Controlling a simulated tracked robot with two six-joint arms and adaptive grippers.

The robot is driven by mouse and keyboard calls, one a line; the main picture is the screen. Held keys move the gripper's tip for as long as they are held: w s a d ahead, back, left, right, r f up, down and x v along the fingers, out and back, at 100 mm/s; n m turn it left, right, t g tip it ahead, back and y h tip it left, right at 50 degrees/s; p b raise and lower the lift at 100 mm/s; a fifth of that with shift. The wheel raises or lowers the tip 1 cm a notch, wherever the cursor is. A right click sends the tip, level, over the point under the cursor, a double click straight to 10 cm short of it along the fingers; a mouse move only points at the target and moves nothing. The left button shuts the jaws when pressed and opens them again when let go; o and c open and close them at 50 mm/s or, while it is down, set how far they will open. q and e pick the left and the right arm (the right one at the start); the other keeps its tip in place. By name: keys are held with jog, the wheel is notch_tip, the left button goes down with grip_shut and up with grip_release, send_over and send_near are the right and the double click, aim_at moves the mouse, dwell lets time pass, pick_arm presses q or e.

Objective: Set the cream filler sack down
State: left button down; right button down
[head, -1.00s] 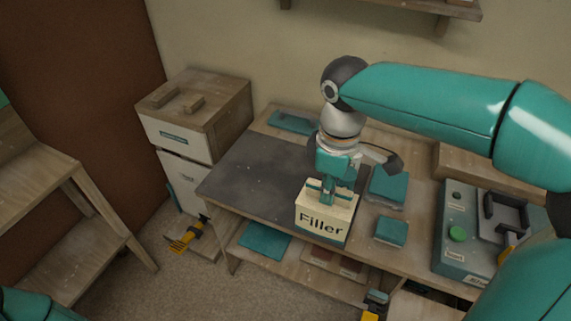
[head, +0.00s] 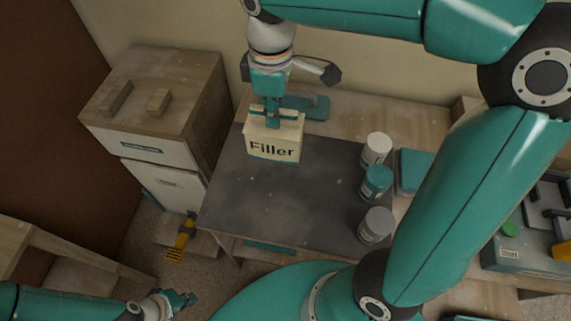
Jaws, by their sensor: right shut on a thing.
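The cream filler sack (head: 273,143), lettered "Filler", is upright at the back left of the dark mat (head: 290,205) on the workbench. My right gripper (head: 273,117) is shut on its top from above. I cannot tell whether the sack's base touches the mat or hangs just over it. My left gripper (head: 182,301) is low at the bottom left, away from the bench and apart from the sack. Its fingers are small and I cannot tell whether they are open.
Three tubs, white (head: 376,149), teal (head: 376,183) and grey (head: 375,225), stand along the mat's right edge. A wooden-topped cabinet (head: 160,100) stands left of the bench. A teal block (head: 308,107) lies behind the sack. The mat's middle is clear.

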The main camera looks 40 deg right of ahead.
notch_tip(320, 180, down, 20)
jog(key=shift+d+r, duration=0.15)
dwell(0.4)
jog(key=c, duration=1.2)
grip_release()
notch_tip(320, 180, up, 12)
